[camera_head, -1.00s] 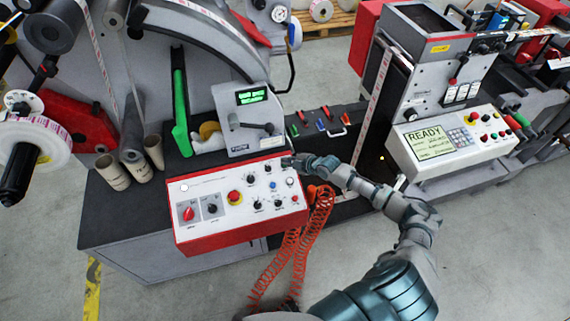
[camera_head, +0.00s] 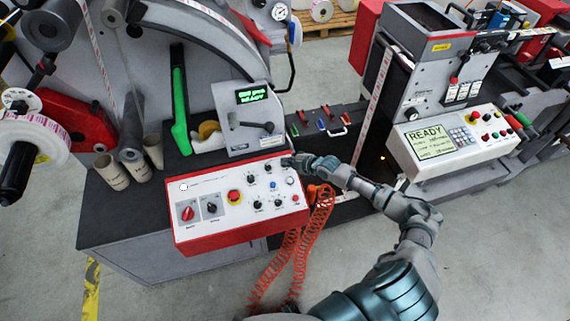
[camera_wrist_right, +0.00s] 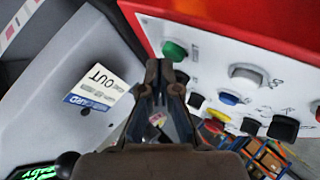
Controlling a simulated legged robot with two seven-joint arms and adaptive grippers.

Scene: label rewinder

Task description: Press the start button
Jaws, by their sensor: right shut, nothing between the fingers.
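The control panel (camera_head: 215,192) is a red box with a white sloped face, carrying several knobs and buttons. A green button (camera_wrist_right: 174,50) shows near a corner of its white face in the right wrist view. I cannot read its label. My right gripper (camera_head: 288,162) is at the panel's far right corner and hides that corner in the head view. In the wrist view the gripper (camera_wrist_right: 165,68) is shut and empty, with its tips just short of or at the green button. I cannot tell whether they touch. My left gripper is not in view.
A grey unit with a green-lit display (camera_head: 252,96) stands behind the panel. A red emergency knob (camera_head: 234,197) and a red rotary switch (camera_head: 188,213) sit on the panel. Orange coiled hoses (camera_head: 285,265) hang beside it. A second machine's panel (camera_head: 430,138) reads READY at the right.

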